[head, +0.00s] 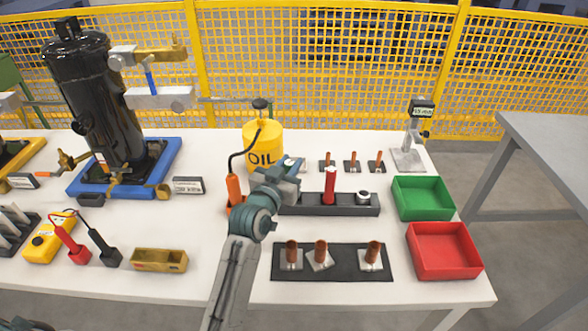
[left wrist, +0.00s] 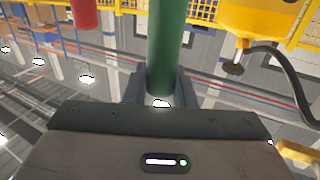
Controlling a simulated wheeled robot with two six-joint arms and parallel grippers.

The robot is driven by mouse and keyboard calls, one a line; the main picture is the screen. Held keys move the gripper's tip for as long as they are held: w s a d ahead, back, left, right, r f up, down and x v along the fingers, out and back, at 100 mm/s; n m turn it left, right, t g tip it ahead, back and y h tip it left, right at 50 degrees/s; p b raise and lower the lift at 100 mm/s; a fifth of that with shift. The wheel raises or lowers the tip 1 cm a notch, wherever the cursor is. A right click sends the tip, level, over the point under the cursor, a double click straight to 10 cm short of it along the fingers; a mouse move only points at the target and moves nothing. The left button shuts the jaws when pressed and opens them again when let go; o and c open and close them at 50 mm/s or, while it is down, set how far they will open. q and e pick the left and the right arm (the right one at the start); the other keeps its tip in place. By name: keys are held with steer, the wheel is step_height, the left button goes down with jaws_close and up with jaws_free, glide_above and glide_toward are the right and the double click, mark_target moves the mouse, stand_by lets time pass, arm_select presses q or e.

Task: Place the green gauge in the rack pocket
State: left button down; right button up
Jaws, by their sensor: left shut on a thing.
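The green gauge (left wrist: 165,45) shows in the left wrist view as a green cylinder between the two fingers of my left gripper (left wrist: 160,88). The gripper is shut on it. In the head view, my left gripper (head: 290,170) is over the left end of the dark grey rack (head: 347,210) and hides that part. Most of the gauge is hidden there. A red gauge (head: 329,184) stands upright in the middle of the rack; it also shows in the left wrist view (left wrist: 84,12). A white-and-dark round piece (head: 363,196) sits at the rack's right end. My right gripper is not in view.
A yellow oil can (head: 262,146) stands just behind the gripper. A dark mat (head: 341,272) with copper fittings lies in front of the rack. Green (head: 423,198) and red (head: 444,250) trays are at the right. A black compressor tank (head: 95,95) stands left.

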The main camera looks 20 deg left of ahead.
arm_select(q)
steer(key=shift+w+d+f, duration=0.1)
steer(key=shift+w, duration=0.85)
steer(key=f, duration=0.3)
steer(key=shift+w+f, duration=0.3)
steer(key=shift+w, duration=0.1)
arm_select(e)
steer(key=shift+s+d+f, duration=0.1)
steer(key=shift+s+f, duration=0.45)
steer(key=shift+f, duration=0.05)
arm_select(q)
steer(key=shift+d, duration=0.1)
steer(key=shift+f, duration=0.15)
steer(key=c, duration=1.2)
jaws_free()
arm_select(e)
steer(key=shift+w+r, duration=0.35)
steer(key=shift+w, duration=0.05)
